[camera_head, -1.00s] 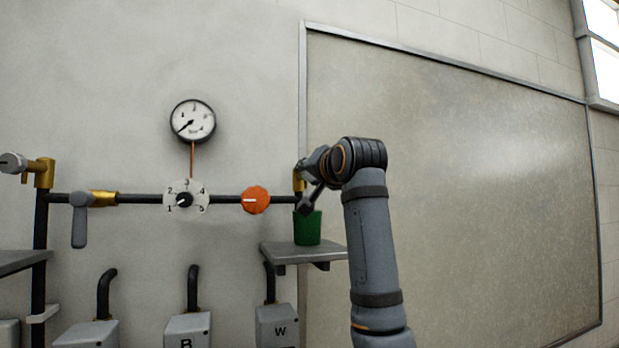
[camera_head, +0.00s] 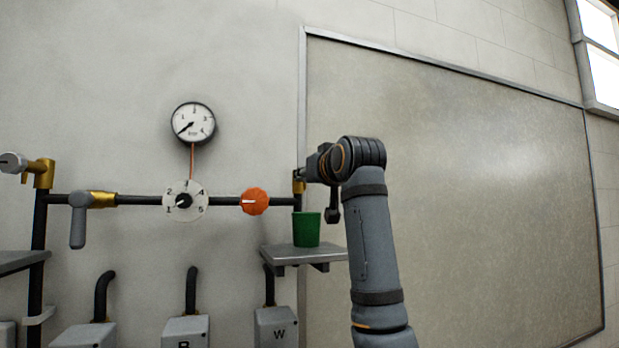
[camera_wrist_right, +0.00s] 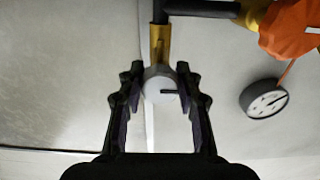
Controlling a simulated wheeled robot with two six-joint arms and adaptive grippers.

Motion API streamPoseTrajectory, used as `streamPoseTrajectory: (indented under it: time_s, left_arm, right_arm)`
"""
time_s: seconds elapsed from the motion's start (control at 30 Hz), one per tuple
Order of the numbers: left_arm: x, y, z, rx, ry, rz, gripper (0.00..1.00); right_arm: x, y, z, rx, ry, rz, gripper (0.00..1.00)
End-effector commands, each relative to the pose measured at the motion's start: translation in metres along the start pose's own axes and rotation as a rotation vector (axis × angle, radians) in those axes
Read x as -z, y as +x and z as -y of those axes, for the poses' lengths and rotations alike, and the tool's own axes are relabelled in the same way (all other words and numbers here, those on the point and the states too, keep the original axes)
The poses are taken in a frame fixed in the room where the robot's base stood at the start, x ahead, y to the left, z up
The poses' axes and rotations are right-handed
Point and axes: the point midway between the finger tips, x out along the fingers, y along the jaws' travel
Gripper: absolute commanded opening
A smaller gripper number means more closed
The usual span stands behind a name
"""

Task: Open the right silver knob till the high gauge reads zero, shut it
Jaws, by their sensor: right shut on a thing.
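The right silver knob (camera_wrist_right: 158,92) sits on a brass valve body (camera_wrist_right: 160,42) in the right wrist view, with a dark mark on its face pointing right. My right gripper (camera_wrist_right: 160,86) has a finger on each side of the knob and is shut on it. In the head view my wrist hides the knob, and only some of the brass (camera_head: 299,186) shows. The high gauge (camera_head: 193,123) is on the wall, its needle pointing to the lower left, below the 1, at the low end of the scale. My left gripper is out of view.
A green cup (camera_head: 306,229) stands on a small shelf (camera_head: 290,254) below the valve. An orange knob (camera_head: 255,201), a numbered dial (camera_head: 185,201) and a grey lever (camera_head: 78,222) line the pipe. Another silver knob (camera_head: 12,163) is at far left.

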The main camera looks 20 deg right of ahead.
Motion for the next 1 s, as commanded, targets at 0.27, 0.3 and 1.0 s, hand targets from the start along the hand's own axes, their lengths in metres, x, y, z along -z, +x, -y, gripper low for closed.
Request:
streamPoseTrajectory:
  time_s: [0.27,0.3,1.0]
  left_arm:
    - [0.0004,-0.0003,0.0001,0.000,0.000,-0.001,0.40]
    - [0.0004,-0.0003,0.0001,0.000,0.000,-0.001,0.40]
    - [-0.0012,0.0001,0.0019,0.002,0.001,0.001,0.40]
  right_arm:
    - [0.0046,-0.0019,-0.0005,-0.001,-0.014,-0.012,0.03]
    - [0.0046,-0.0019,-0.0005,-0.001,-0.014,-0.012,0.03]
    - [0.0023,-0.0063,-0.0001,0.000,-0.012,-0.007,0.57]
